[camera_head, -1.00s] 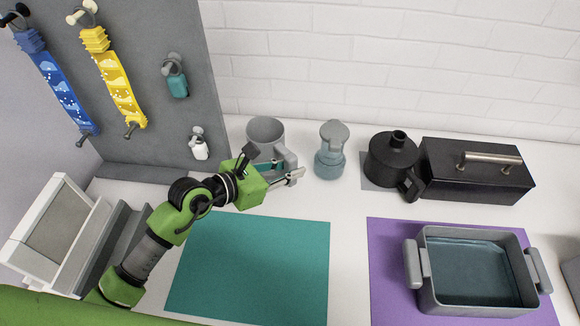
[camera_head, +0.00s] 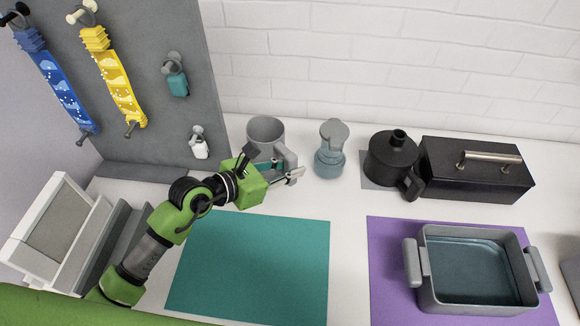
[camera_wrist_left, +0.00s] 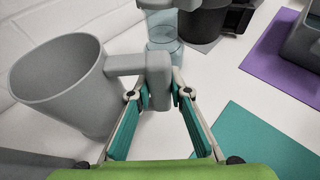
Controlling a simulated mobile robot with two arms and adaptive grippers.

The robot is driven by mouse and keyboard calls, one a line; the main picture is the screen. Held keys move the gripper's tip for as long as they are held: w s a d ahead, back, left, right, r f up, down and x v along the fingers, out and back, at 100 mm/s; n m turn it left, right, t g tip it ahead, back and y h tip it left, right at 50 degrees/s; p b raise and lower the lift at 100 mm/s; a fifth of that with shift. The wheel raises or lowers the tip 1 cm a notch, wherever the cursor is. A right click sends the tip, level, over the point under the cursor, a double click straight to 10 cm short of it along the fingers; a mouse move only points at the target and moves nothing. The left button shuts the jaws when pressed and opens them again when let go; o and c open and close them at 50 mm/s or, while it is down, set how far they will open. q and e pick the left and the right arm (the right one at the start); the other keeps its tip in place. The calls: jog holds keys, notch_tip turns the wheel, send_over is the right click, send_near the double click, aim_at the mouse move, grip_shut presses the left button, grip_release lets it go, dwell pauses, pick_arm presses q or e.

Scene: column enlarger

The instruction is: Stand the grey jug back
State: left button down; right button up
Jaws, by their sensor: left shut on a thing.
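The grey jug (camera_head: 266,130) stands upright at the back of the white table, left of a clear blue-grey bottle. It also shows in the left wrist view (camera_wrist_left: 62,80), with its open mouth up and its handle (camera_wrist_left: 158,80) between my fingers. My left gripper (camera_head: 284,172) is at the handle side of the jug, and its green-padded fingers close on the handle in the left wrist view (camera_wrist_left: 160,95). The arm partly hides the jug's lower body in the head view. My right gripper is not in view.
The bottle (camera_head: 330,160) stands close right of the jug. A black pot (camera_head: 390,160) and a black box (camera_head: 475,170) stand further right. A teal mat (camera_head: 250,270) lies in front, and a grey tub (camera_head: 430,300) sits on a purple mat (camera_head: 385,290). A grey pegboard (camera_head: 150,150) rises at left.

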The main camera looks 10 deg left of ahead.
pick_arm(q)
jog(key=shift+f+b, duration=0.5)
jog(key=shift+f, duration=0.15)
dwell(0.5)
jog(key=c, duration=1.8)
grip_release()
jog(key=shift+f, duration=0.1)
jog(key=shift+p+v, duration=0.55)
jog(key=shift+v, duration=0.85)
jog(key=p+v, duration=0.1)
jog(key=v, duration=0.4)
jog(key=shift+s+a, duration=0.1)
